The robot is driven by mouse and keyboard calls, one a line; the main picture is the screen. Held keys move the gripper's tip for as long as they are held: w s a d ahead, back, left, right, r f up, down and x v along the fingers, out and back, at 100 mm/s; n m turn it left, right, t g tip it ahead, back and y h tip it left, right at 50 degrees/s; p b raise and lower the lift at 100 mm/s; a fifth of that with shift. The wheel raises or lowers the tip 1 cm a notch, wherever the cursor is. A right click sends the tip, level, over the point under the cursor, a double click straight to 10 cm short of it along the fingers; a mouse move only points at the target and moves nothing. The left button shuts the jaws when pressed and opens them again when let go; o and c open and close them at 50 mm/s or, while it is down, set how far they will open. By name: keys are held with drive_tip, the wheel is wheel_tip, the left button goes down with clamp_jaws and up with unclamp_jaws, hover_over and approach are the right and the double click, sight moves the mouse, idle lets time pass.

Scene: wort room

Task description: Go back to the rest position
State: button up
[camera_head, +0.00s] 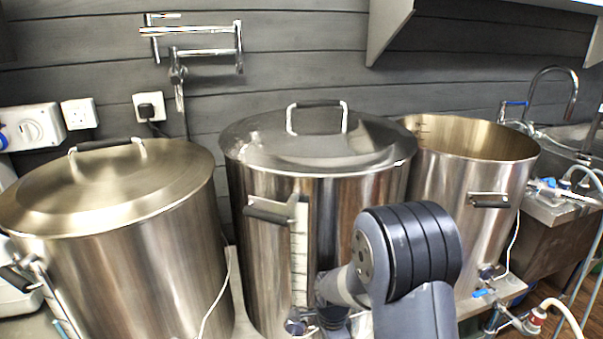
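My arm (405,260) shows at the lower middle right, in front of the gap between the middle and right kettles. Its rounded dark joint stands up in the picture, and the links below it run out of the bottom edge. My gripper's fingers cannot be made out; the end of the arm is out of sight or hidden behind the links.
Three steel kettles stand in a row: a lidded left one (130,260), a lidded middle one (262,290) and an open right one (460,200). A pot-filler tap (195,45) is on the wall. A sink (570,135) is at right. Valves and hoses (515,315) stick out at lower right.

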wheel_tip(320, 180, up, 11)
drive_tip(key=p, duration=0.1)
wheel_tip(320, 180, down, 11)
drive_tip(key=shift+f+b, duration=0.2)
drive_tip(key=shift+b, duration=0.5)
drive_tip(key=shift+s+f, duration=0.1)
drive_tip(key=shift+f, duration=0.1)
drive_tip(key=shift+s+d+n, duration=0.2)
drive_tip(key=shift+s+n, duration=0.2)
drive_tip(key=shift+n, duration=0.5)
